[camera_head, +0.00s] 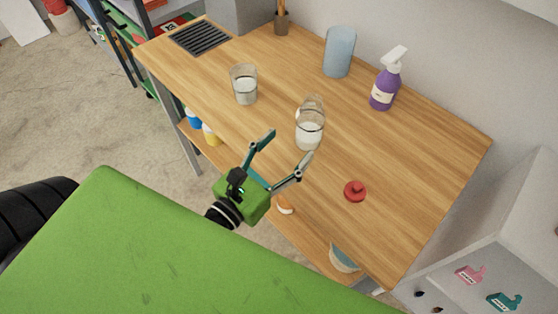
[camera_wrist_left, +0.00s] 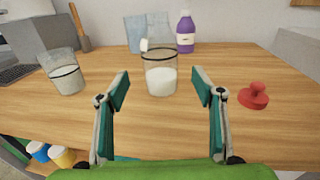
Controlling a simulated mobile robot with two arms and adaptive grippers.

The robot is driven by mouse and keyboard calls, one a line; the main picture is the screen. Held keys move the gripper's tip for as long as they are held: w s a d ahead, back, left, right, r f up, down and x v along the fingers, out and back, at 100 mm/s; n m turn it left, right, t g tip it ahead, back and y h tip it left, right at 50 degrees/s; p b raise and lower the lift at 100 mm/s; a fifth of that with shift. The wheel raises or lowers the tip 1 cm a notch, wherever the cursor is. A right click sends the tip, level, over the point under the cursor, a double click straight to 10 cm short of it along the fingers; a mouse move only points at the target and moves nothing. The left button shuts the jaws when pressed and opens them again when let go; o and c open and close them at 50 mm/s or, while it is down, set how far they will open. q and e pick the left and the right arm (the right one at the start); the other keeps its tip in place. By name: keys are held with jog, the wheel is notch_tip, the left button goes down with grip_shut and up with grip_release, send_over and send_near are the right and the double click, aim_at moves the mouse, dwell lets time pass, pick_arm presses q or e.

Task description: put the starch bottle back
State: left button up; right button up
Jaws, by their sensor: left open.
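A clear glass vessel partly filled with white (camera_head: 310,134) stands upright on the wooden table. It also shows in the left wrist view (camera_wrist_left: 160,80), centred beyond my fingertips. A purple spray bottle with a white head and pale label (camera_head: 383,92) stands farther back, and in the left wrist view (camera_wrist_left: 185,35) it is behind the glass. I cannot tell from any label which one is the starch bottle. My left gripper (camera_head: 288,148) is open and empty at the table's front edge, its fingers either side of the line to the glass, not touching it. My right gripper is not in view.
Another glass with white contents (camera_head: 244,86) stands to the left. A bluish tumbler (camera_head: 339,52) is at the back. A red knobbed object (camera_head: 355,191) lies to the right. A lower shelf holds small items, including a bowl (camera_head: 343,258). The table's right part is clear.

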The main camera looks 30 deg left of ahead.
pick_arm(q)
jog(key=shift+s+a+f+b, duration=0.15)
jog(key=shift+s+b, duration=0.3)
jog(key=shift+s, duration=0.65)
jog(key=shift+r, duration=0.2)
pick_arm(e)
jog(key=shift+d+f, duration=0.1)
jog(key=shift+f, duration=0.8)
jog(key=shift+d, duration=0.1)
